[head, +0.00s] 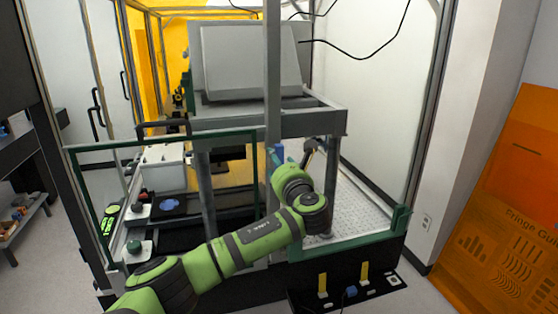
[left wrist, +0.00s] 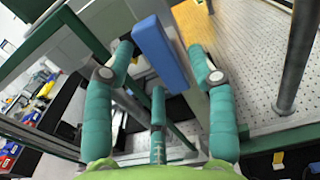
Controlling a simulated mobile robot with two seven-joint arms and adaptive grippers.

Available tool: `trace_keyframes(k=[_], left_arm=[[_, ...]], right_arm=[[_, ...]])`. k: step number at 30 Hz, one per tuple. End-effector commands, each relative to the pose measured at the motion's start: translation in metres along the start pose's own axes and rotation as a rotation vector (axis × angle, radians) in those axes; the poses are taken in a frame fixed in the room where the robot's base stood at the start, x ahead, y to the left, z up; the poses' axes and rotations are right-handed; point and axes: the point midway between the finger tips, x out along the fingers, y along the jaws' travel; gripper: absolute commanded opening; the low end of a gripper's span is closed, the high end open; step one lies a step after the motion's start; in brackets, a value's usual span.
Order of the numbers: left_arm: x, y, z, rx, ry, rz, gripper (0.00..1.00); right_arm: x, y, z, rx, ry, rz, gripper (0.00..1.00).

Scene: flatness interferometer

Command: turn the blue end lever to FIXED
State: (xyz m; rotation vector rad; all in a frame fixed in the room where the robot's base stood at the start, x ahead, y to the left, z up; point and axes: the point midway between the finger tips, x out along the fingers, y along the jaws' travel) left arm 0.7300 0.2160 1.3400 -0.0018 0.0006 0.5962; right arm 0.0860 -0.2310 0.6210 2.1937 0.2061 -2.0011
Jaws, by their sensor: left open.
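The blue end lever (left wrist: 160,52) is a flat blue bar in the left wrist view, standing tilted in front of a grey post. A small part of it shows in the head view (head: 279,152). My left gripper (left wrist: 161,48) is open, with one teal finger on each side of the lever. Gaps show between the fingers and the lever, so it is not gripped. In the head view the left gripper (head: 291,153) is inside the frame, partly hidden behind its own wrist. No FIXED marking is readable. My right gripper is not in view.
A perforated metal plate (head: 362,208) lies right of the arm. A grey upright (head: 272,80) and a crossbeam (head: 240,127) stand close to the gripper. A green rail (head: 345,246) edges the front. A black panel with yellow pieces (head: 322,285) sits below. An orange board (head: 505,190) stands right.

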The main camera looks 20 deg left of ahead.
Motion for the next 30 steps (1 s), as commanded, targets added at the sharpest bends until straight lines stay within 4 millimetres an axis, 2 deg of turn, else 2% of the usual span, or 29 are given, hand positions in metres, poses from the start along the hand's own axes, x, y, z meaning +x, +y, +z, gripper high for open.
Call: trace_keyframes(k=[6,7,11,22,30], left_arm=[[0.000,-0.001,0.000,0.000,0.000,-0.001,0.57],[0.000,-0.001,0.000,0.000,0.000,-0.001,0.53],[0.000,-0.001,0.000,0.000,0.000,-0.001,0.01],[0.000,0.000,-0.001,-0.024,0.000,-0.001,0.00],[0.000,0.003,-0.004,-0.165,0.000,-0.001,0.00]], right_arm=[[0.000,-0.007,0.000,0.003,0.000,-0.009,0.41],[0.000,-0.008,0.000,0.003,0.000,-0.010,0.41],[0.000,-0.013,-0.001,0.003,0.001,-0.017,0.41],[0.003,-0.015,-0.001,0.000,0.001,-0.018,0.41],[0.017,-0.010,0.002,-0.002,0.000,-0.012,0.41]])
